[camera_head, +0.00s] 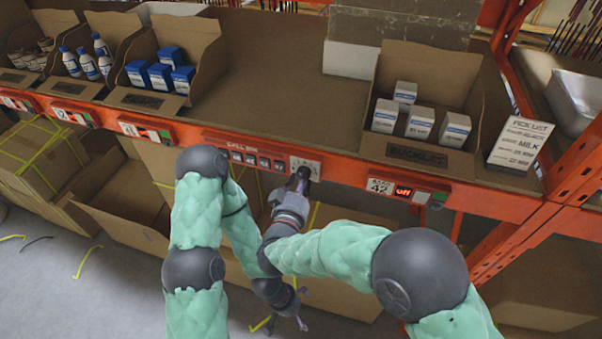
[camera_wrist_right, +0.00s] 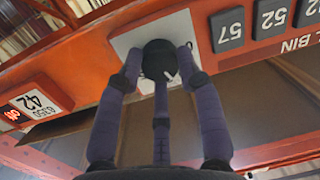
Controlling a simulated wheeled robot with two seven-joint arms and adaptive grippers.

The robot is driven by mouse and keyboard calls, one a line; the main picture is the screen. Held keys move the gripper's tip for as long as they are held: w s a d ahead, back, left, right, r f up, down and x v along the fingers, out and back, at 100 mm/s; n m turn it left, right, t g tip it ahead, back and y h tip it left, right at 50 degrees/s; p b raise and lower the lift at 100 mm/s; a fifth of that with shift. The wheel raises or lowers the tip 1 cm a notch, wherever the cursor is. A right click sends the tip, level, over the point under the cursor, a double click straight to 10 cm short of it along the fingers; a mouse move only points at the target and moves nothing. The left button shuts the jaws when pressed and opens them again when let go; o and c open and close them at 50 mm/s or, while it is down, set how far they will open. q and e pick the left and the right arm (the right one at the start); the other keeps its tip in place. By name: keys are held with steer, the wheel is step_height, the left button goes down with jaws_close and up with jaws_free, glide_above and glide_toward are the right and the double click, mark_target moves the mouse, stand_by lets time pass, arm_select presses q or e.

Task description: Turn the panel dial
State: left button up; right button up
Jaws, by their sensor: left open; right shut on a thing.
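The panel dial (camera_wrist_right: 159,60) is a round black knob with a white mark, on a pale plate (camera_wrist_right: 125,42) fixed to the orange rack beam. My left gripper (camera_head: 287,322) hangs low in front of the rack, open and apart from the panel, partly hidden by my arms.
Black number buttons (camera_head: 250,159) sit left of the dial plate. A label and display reading "42" and "off" (camera_head: 403,191) is to the right. Above, cardboard bins (camera_head: 428,77) hold small boxes and bottles. Open cartons (camera_head: 125,210) stand below. A pick list card (camera_head: 519,143) stands at right.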

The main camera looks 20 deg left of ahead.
steer(key=shift+n+p, duration=0.7)
steer(key=shift+n, duration=0.1)
steer(key=shift+f, duration=0.1)
steer(key=o, duration=1.1)
steer(key=shift+o, duration=0.2)
step_height(320, 180, up, 10)
